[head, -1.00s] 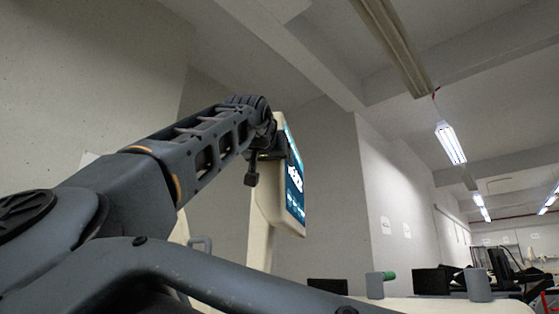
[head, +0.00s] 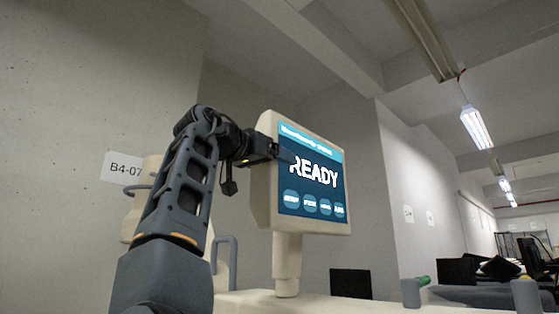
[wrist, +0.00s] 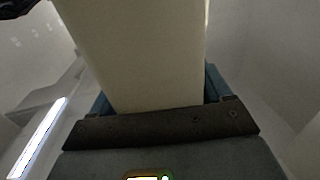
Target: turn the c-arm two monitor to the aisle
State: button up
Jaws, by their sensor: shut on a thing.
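The monitor (head: 312,180) is a cream box on a cream post (head: 288,262). Its blue screen reads READY, with a row of round buttons below, and faces the camera and somewhat to the right. My gripper (head: 272,152) is shut on the monitor's left edge in the head view, with a dark finger over the left part of the screen. In the wrist view the cream casing (wrist: 140,45) fills the space between my jaws and hides what lies behind it.
A sign reading B4-07 (head: 122,168) is on the wall at left. A grey loop handle (head: 225,258) stands left of the post. A dark box (head: 351,284) and grey posts (head: 411,293) are low at right. Space right of the monitor looks clear.

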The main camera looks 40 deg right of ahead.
jog(key=shift+w+a+r, duration=0.1)
jog(key=shift+w+a, duration=0.3)
jog(key=shift+w, duration=0.05)
jog(key=o, duration=1.3)
jog(key=shift+o, duration=0.2)
jog(key=shift+d, duration=0.15)
jog(key=b+v, duration=0.2)
jog(key=v, duration=0.5)
jog(key=shift+a, duration=0.4)
jog(key=shift+s, duration=0.1)
